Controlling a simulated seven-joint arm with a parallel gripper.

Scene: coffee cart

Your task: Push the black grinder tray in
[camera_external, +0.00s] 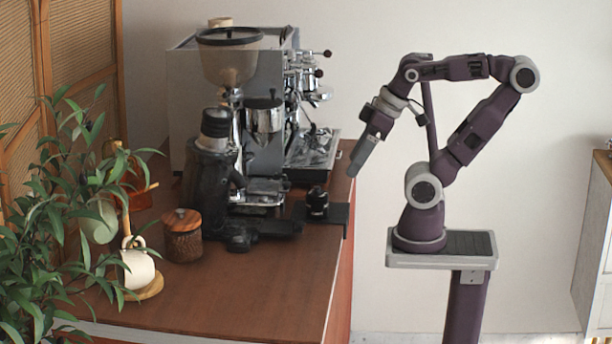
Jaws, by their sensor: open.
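A black grinder (213,165) with a clear hopper stands on the wooden counter. The black grinder tray (282,228) appears low at its base and sticks out to the right, toward the counter's right edge. How far it is pulled out is hard to tell at this size. My gripper (355,171) is in the air right of the counter's edge, pointing down and left, above the tray's level and apart from it. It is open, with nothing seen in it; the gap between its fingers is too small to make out.
A black tamper (317,202) stands on a black mat (338,213) at the counter's right edge, just right of the tray. A coffee machine (190,95) stands behind. A wooden-lidded jar (182,238), a white cup (138,268) and a plant (60,215) are left. The front counter is clear.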

